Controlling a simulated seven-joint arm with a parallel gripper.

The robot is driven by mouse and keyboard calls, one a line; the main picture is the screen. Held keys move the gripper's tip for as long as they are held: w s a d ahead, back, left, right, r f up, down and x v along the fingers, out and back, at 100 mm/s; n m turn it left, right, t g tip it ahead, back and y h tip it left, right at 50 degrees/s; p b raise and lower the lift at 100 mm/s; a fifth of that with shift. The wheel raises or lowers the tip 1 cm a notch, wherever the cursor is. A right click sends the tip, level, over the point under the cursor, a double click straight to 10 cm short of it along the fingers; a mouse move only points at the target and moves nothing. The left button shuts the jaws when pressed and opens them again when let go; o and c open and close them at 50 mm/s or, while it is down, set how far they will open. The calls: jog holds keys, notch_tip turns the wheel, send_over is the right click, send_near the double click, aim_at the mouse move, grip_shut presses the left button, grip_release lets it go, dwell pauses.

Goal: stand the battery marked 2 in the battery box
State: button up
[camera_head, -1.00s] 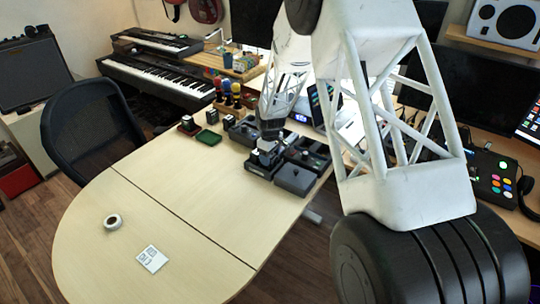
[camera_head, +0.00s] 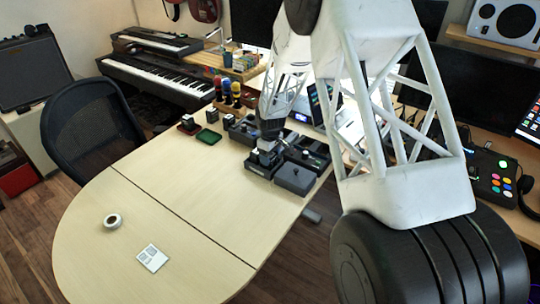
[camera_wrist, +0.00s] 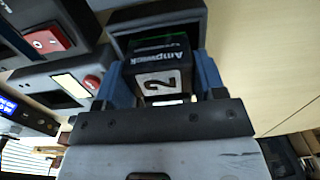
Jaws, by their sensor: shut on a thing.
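The battery marked 2 (camera_wrist: 158,72) is a dark block with a white label reading "2" and "Ampwerk" lettering. My gripper (camera_wrist: 163,82) is shut on it, with a blue finger at each side in the wrist view. An open dark box (camera_wrist: 193,18), which looks like the battery box, lies just beyond the battery in that view. I cannot tell whether the battery is inside it or above it. In the head view my gripper (camera_head: 267,157) is low over the dark units on the table, and the battery is too small to make out clearly.
A grey unit with a red switch (camera_wrist: 47,40) is close beside my gripper. A dark lidded box (camera_head: 294,178) stands to its right. A green tray (camera_head: 208,137) and a red tray (camera_head: 188,128) lie to the left. A tape roll (camera_head: 112,221) and a card (camera_head: 152,258) lie on otherwise clear table.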

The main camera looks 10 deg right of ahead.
jog(key=shift+f, duration=0.45)
jog(key=o, duration=1.2)
jog(key=shift+c, duration=0.2)
jog(key=shift+f, duration=0.1)
jog(key=shift+r, duration=3.05)
jog(key=shift+r, duration=0.1)
jog(key=shift+r, duration=2.4)
